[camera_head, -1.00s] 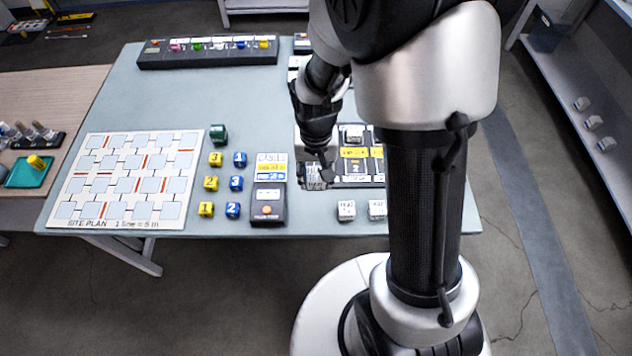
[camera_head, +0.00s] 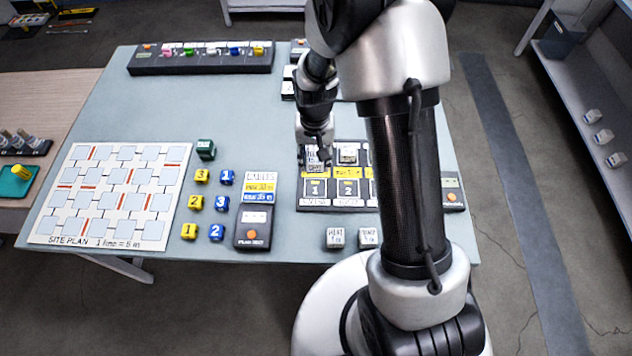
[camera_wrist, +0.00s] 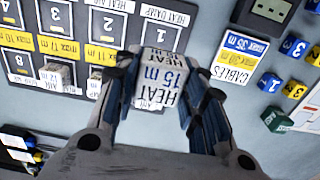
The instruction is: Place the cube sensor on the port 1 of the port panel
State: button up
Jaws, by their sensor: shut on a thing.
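My gripper (camera_head: 315,158) is shut on a white cube sensor lettered "HEAT 15 m" (camera_wrist: 163,75), seen close up in the wrist view. The dark port panel (camera_head: 354,207) has white port cells and yellow strips. In the head view my gripper and cube are over its far-left part, beyond the cell marked 1 (camera_head: 316,188). Whether the cube touches the panel is hidden.
Two white cubes (camera_head: 336,238) (camera_head: 368,238) stand in front of the panel. A cable box (camera_head: 253,227), numbered cubes (camera_head: 216,232) and a site plan board (camera_head: 110,195) lie left.

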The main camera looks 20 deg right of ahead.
notch_tip(320, 180, down, 12)
jog(key=b, duration=0.2)
jog(key=shift+f+b, duration=0.15)
jog(key=shift+b, duration=0.2)
jog(key=shift+f, duration=0.25)
jog(key=o, duration=1.1)
jog(key=shift+c, duration=0.2)
jog(key=shift+r, duration=0.2)
notch_tip(320, 180, up, 12)
jog(key=p, duration=0.3)
notch_tip(320, 180, up, 12)
jog(key=t, duration=0.1)
send_over(315, 188)
jog(key=s, duration=0.2)
jog(key=s+r+n+t, duration=0.2)
jog(key=s+r, duration=0.8)
jog(key=r, duration=0.3)
jog(key=s+r+n+t, duration=0.1)
jog(key=s+r, duration=0.2)
jog(key=s, duration=0.6)
jog(key=shift+s+n+t, duration=0.25)
jog(key=shift+n+t, duration=0.05)
